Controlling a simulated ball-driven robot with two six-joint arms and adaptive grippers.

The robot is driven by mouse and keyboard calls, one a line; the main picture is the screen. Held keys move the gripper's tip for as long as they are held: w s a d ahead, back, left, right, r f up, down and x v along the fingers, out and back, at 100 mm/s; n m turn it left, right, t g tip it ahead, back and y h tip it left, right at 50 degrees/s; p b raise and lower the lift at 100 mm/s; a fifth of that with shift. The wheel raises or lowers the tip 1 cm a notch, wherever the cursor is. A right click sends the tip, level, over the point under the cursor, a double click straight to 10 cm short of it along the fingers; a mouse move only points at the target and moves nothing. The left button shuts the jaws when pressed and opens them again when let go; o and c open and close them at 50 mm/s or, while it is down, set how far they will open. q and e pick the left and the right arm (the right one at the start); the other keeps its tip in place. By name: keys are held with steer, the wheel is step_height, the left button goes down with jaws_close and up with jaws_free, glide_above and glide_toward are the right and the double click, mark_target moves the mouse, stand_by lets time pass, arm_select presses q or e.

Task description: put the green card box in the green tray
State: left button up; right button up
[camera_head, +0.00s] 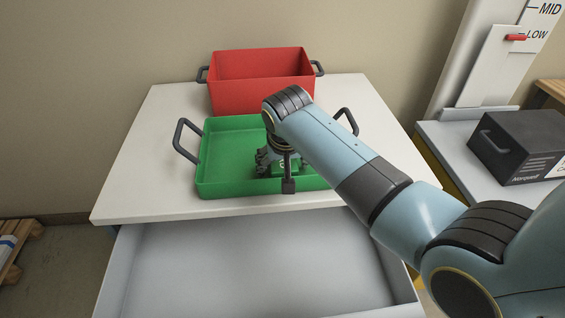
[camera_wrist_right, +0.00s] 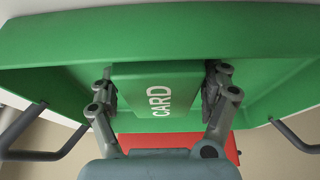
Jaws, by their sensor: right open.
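The green card box (camera_wrist_right: 140,82), with white lettering "CARD", is inside the green tray (camera_head: 225,183). In the wrist view it lies between the two fingers of my right gripper (camera_head: 276,173), which is open with one finger on each side of it. Whether the fingers touch the box I cannot tell. In the head view the box (camera_head: 283,168) is mostly hidden by the gripper. The tray has dark handles at its left and right ends and stands on the white table top. My left gripper is not in view.
A red tray (camera_head: 262,83) stands behind the green one on the white table (camera_head: 150,180). An open grey drawer (camera_head: 245,260) is below the front edge. A dark box (camera_head: 520,148) sits on a grey surface at the right. The table's left side is clear.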

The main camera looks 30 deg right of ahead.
steer(key=shift+r, duration=0.4)
steer(key=v, duration=1.1)
steer(key=shift+s+r+p, duration=0.15)
steer(key=shift+s+p, duration=0.05)
steer(key=shift+p, duration=0.2)
